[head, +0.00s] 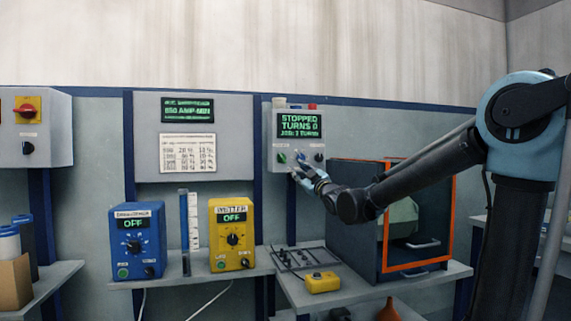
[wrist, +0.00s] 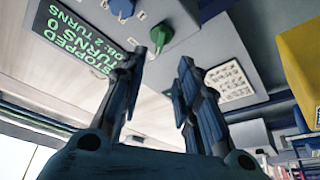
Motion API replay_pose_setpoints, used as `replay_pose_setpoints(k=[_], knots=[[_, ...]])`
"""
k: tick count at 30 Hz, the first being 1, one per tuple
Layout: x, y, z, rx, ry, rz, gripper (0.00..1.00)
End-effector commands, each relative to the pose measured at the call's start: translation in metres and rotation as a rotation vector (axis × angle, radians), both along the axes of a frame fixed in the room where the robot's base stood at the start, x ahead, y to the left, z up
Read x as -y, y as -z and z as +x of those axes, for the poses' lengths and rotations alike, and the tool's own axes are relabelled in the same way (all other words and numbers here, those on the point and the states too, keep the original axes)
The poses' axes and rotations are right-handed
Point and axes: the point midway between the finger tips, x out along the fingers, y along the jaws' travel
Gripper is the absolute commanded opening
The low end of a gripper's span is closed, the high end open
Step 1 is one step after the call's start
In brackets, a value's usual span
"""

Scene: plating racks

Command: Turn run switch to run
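The grey control box (head: 284,146) on the wall has a display (head: 299,125) reading STOPPED, TURNS 0. Below the display are a green knob (head: 281,157) and a dark knob (head: 319,157), with a lighter part between them near my fingers. The labels are too small to read, so I cannot tell which is the run switch. My gripper (head: 297,171) is just below and in front of these knobs. In the wrist view my gripper (wrist: 158,70) has its two fingers apart and nothing between them. The green knob (wrist: 161,35) shows beyond the fingers, and a blue knob (wrist: 122,8) shows beside it.
An orange-framed enclosure (head: 386,270) stands below my arm on the right shelf. A yellow unit (head: 232,236) and a blue unit (head: 137,244), both reading OFF, stand on the left shelf. A small yellow box (head: 323,283) lies beside the enclosure.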

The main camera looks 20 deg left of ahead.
Motion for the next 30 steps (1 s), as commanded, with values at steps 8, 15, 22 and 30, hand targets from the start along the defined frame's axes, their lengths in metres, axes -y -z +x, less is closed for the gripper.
replay_pose_setpoints(k=[8, 15, 22, 30], knots=[[-0.033, -0.015, 0.033, -0.001, 0.001, 0.000, 0.30], [-0.060, -0.027, 0.060, -0.001, 0.000, 0.000, 0.30], [-0.077, -0.036, 0.077, -0.001, 0.000, 0.000, 0.30], [-0.082, -0.038, 0.082, -0.001, 0.000, 0.000, 0.30]])
